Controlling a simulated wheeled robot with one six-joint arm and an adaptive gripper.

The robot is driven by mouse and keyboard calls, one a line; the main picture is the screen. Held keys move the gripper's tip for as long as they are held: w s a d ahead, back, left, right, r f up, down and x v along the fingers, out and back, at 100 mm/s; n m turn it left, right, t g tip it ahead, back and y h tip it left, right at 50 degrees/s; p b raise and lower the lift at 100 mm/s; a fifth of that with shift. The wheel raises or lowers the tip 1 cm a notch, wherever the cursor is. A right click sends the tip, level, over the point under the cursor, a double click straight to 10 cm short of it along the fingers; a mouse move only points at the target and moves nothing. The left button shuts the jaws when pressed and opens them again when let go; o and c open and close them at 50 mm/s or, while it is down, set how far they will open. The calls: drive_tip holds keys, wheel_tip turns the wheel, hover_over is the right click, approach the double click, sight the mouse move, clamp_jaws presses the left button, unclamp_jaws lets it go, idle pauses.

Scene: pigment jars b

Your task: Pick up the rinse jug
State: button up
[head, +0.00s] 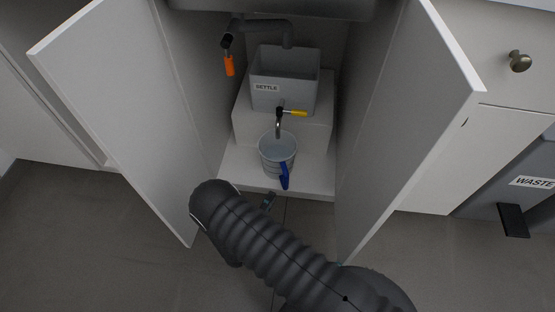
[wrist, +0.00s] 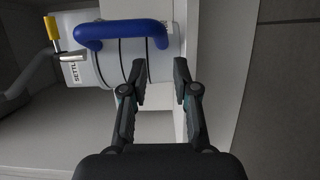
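The rinse jug (head: 270,150) is a pale jug with dark rings and a blue handle. It stands upright on the cabinet floor below a tap, its handle facing front. In the wrist view the blue handle (wrist: 120,31) crosses the top left, with the pale jug body (wrist: 108,62) behind it. My gripper (wrist: 160,72) is open and empty, its fingertips just below the handle's right end in that view. I see no contact with the handle. In the head view my gripper (head: 269,200) is mostly hidden by my arm, just in front of the cabinet floor.
A grey box labelled SETTLE (head: 285,97) sits on a white step (head: 244,125) behind the jug. Its yellow-handled tap (head: 298,113) overhangs the jug. An orange-handled valve (head: 229,66) hangs at upper left. Open doors (head: 115,110) and (head: 410,120) flank the opening. A WASTE bin (head: 500,185) stands right.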

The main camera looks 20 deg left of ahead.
sight(280, 189)
drive_tip(key=shift+w+d, duration=0.15)
drive_tip(key=shift+w, duration=1.8)
drive_tip(key=shift+w+d, duration=0.1)
drive_tip(key=shift+w, duration=1.8)
drive_tip(key=shift+c, duration=0.2)
clamp_jaws()
